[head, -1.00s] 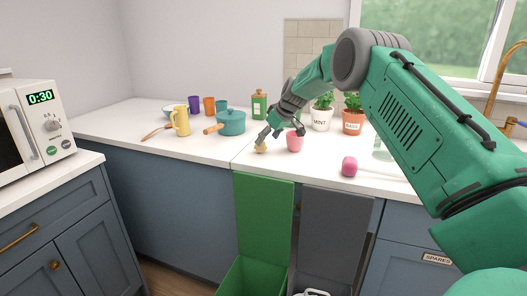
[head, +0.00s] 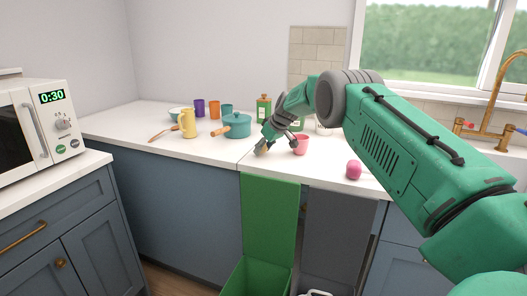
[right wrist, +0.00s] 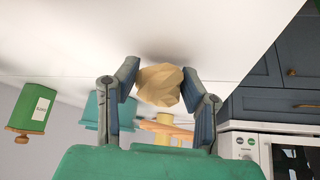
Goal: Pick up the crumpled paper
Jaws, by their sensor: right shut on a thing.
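The crumpled paper (right wrist: 160,85) is a pale tan, faceted ball. In the right wrist view it sits between the two fingers of my right gripper (right wrist: 158,98), which is shut on it. In the head view my right gripper (head: 261,149) reaches down to the white counter near its front edge, left of the pink cup, and hides most or all of the paper. I cannot tell whether the paper is clear of the counter. My left gripper is not in view.
A pink cup (head: 300,145) stands close right of the gripper. A teal pot (head: 237,126) and yellow jug (head: 188,124) stand to the left. A pink ball-like thing (head: 353,170) lies at right. Open green (head: 268,215) and grey (head: 338,230) bins stand below the counter edge.

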